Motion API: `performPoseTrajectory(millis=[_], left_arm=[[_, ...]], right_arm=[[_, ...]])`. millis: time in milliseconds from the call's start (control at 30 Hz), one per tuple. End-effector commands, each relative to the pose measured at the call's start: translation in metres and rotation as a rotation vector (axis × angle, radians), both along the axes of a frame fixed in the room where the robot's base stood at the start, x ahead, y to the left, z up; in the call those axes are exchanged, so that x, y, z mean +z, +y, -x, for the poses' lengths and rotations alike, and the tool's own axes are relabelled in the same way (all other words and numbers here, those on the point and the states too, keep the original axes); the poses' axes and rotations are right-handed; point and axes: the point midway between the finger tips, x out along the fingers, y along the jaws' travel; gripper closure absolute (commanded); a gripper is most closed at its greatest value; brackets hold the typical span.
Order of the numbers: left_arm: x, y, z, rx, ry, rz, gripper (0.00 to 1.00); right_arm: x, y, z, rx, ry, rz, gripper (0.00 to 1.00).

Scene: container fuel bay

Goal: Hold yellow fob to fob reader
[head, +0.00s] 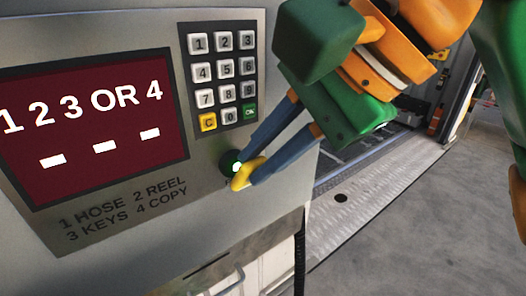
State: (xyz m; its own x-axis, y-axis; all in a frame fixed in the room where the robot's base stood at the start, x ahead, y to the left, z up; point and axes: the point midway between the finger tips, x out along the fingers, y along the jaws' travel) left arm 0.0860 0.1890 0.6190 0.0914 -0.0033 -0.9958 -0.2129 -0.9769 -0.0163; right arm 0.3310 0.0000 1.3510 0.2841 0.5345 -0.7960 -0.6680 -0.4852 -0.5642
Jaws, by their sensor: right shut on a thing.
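The yellow fob (246,173) is between the blue fingertips of my right gripper (252,165), which is shut on it. The fob is at the fob reader (231,160), a dark round green disc with a bright spot, low on the panel below the keypad. In this view the fob overlaps the reader's lower right edge. I cannot tell whether they touch. The fingers hide part of the fob and the panel beside it. My left gripper does not show.
The grey panel carries a keypad (222,75) and a dark red screen (90,120) reading "1 2 3 OR 4" with three dashes. Printed text below lists hose, reel, keys and copy. A metal ledge (375,170) and open grey floor (430,220) lie to the right.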

Motion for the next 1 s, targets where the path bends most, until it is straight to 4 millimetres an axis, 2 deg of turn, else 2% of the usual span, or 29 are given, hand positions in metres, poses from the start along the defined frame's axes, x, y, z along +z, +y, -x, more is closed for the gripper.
performPoseTrajectory(millis=[167,367,733,1000], left_arm=[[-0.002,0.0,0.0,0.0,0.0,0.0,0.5],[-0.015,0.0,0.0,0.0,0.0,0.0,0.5],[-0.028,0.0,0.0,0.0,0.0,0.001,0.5],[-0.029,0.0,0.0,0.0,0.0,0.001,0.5]], right_arm=[[-0.001,-0.002,0.002,0.0,-0.001,-0.001,1.0],[-0.003,-0.017,0.024,0.001,-0.003,-0.001,1.0],[-0.001,-0.047,0.065,0.0,-0.001,-0.002,1.0],[0.0,-0.053,0.073,0.0,0.0,0.0,1.0]])
